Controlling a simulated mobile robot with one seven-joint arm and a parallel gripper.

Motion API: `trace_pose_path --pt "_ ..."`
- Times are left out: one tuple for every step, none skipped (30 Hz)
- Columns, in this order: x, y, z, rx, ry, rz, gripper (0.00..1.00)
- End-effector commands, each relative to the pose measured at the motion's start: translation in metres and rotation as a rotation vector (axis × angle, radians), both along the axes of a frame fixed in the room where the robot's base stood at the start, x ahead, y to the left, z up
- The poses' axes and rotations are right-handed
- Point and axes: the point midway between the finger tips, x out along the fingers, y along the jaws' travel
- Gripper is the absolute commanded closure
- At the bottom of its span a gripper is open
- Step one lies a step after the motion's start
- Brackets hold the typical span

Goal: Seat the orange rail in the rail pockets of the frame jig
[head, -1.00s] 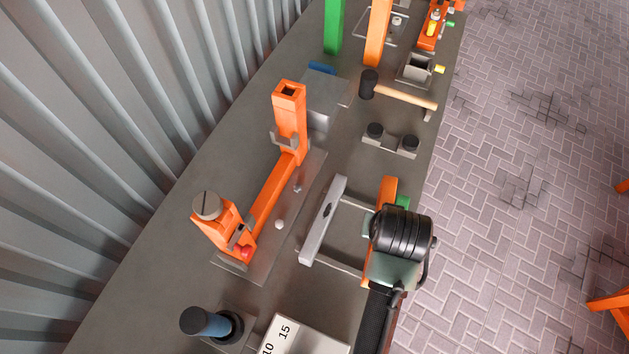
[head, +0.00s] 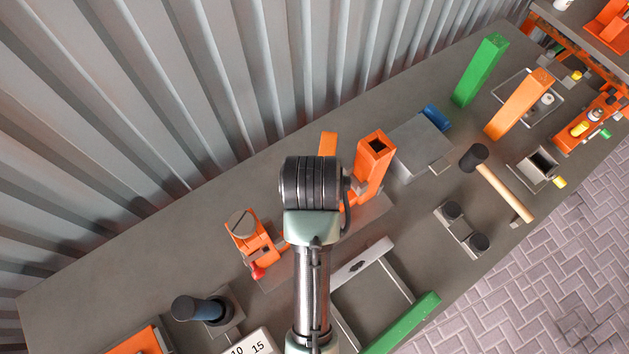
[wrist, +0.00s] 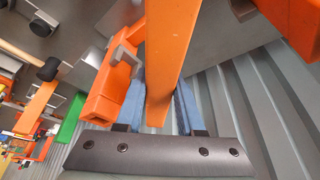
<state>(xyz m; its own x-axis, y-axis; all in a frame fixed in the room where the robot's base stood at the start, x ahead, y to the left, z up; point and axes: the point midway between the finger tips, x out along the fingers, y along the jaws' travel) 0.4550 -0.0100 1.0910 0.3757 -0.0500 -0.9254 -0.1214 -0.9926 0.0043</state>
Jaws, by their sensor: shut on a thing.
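My gripper (wrist: 160,84) has blue fingers shut on the orange rail (wrist: 170,45). In the head view my wrist hides the fingers and most of the rail; a short orange piece of it (head: 328,144) shows on the wall side. The frame jig's grey plate (head: 376,212) carries an orange upright post (head: 371,165), also in the wrist view beside the rail (wrist: 105,95), and an orange end block (head: 250,240) with a grey knob. My wrist is over the jig between post and block. The rail pockets are hidden, and I cannot tell whether the rail touches the jig.
A grey rack (head: 362,262) with a green rail (head: 402,324) lies at the bench front. A blue-handled tool (head: 207,310) stands left. The corrugated wall (head: 200,80) borders the bench.

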Motion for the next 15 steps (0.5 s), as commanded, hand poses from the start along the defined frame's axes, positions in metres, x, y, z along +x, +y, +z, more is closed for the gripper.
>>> trace_pose_path --pt "0.004 0.003 0.017 0.004 -0.004 -0.009 1.0" --pt "0.005 0.004 0.021 0.006 -0.004 -0.013 1.0" --pt "0.006 0.004 0.024 0.008 -0.002 -0.022 1.0" --pt "0.006 0.004 0.025 0.01 -0.001 -0.027 1.0" --pt "0.006 0.005 0.023 0.01 0.001 -0.03 1.0" --pt "0.006 0.005 0.019 0.011 0.004 -0.033 1.0" --pt "0.006 0.005 0.014 0.01 0.006 -0.034 1.0" --pt "0.006 0.005 0.009 0.011 0.007 -0.035 1.0" --pt "0.005 0.005 0.0 0.01 0.007 -0.036 1.0" --pt "0.005 0.004 -0.006 0.01 0.007 -0.036 1.0" --pt "0.005 0.004 -0.012 0.01 0.007 -0.036 1.0" --pt "0.005 0.004 -0.019 0.011 0.007 -0.037 1.0" --pt "0.005 0.004 -0.023 0.011 0.004 -0.037 1.0" --pt "0.006 0.005 -0.027 0.011 0.004 -0.037 1.0" --pt "0.006 0.005 -0.031 0.011 0.003 -0.037 1.0"
